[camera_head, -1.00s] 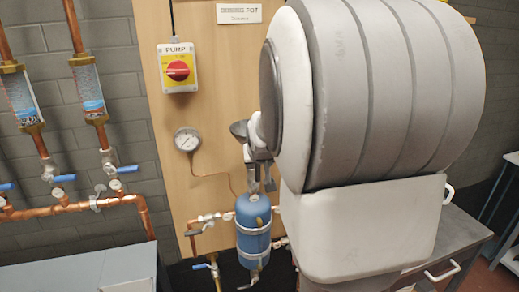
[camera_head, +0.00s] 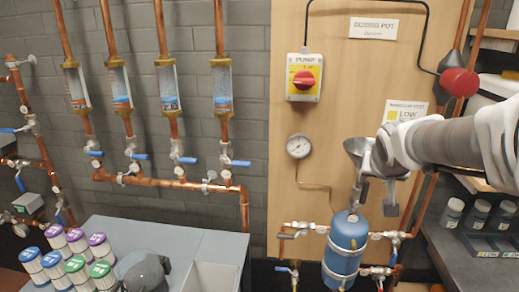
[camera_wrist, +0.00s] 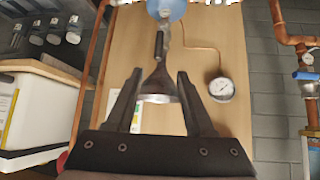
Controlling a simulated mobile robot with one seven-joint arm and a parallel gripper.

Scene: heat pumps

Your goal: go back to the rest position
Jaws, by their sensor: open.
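My gripper (camera_head: 378,192) hangs at the end of my arm, which reaches in from the right. In the wrist view my gripper (camera_wrist: 160,76) is open, its two dark fingers apart. A grey metal funnel (camera_head: 357,148) stands above the blue dosing pot (camera_head: 346,250), its narrow end toward the pot's top. In the wrist view the funnel (camera_wrist: 158,88) appears between the fingers, with a visible gap on each side, and the blue pot (camera_wrist: 167,8) is at the top edge. My arm partly hides the funnel in the head view.
A wooden panel holds a pump switch (camera_head: 304,78) and a gauge (camera_head: 299,146). Copper pipes (camera_head: 175,184) with blue-handled valves run at left. A grey bench (camera_head: 212,245) carries several labelled cartridges. Jars (camera_head: 478,212) stand on the right counter.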

